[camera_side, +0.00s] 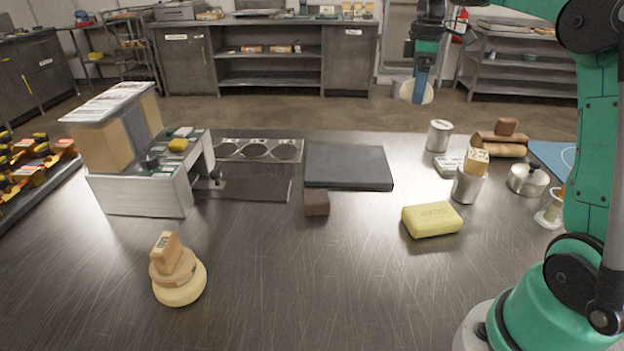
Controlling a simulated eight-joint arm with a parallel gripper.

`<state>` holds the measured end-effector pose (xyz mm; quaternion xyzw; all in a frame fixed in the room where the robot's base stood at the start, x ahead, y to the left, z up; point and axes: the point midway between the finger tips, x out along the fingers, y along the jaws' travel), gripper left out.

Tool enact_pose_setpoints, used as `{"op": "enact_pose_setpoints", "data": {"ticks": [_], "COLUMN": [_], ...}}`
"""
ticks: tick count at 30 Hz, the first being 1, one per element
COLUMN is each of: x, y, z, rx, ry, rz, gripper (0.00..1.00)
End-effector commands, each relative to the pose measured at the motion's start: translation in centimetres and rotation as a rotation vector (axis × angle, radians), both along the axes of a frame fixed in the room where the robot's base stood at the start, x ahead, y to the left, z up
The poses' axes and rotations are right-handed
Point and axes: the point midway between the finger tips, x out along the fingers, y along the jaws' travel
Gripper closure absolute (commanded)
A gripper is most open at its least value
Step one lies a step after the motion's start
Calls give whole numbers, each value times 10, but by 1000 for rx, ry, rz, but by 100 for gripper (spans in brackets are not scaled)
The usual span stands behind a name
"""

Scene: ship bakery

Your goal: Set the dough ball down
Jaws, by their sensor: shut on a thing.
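My gripper (420,88) hangs pointing down at the upper right of the side view, with blue fingers. It is shut on a pale, rounded dough ball (427,97). The ball shows on both sides of the fingers and appears above the level of the steel table (330,270), seen against the floor behind the table's far edge. I see a gap between the ball and the tabletop in the picture. How high it is, and whether it is over the table, I cannot tell exactly.
A dark slab (348,166) lies mid-table, with a brown block (316,203) at its front. Yellow soap (432,220), a metal cup (468,185), a can (439,136) and a pot (527,179) stand right. A stack (178,270) stands front left. The front middle is clear.

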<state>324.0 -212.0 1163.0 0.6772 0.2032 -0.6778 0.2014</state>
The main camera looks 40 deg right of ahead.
Motion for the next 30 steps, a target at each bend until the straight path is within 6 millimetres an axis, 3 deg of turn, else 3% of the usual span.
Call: {"op": "enact_pose_setpoints", "data": {"ticks": [1,4,8,11,24,30], "x": [-8,-20,-27,-27,-27,-27], "y": [-17,-38,-50,-52,-51,-51], "z": [-1,-1,-6,-20,-132,-161], "rx": [0,0,0,0,0,0], "ry": [0,0,0,0,0,0], "rz": [-62,-144,-191,-198,-194,-194], "gripper": [81,81,81,81,81,81]}}
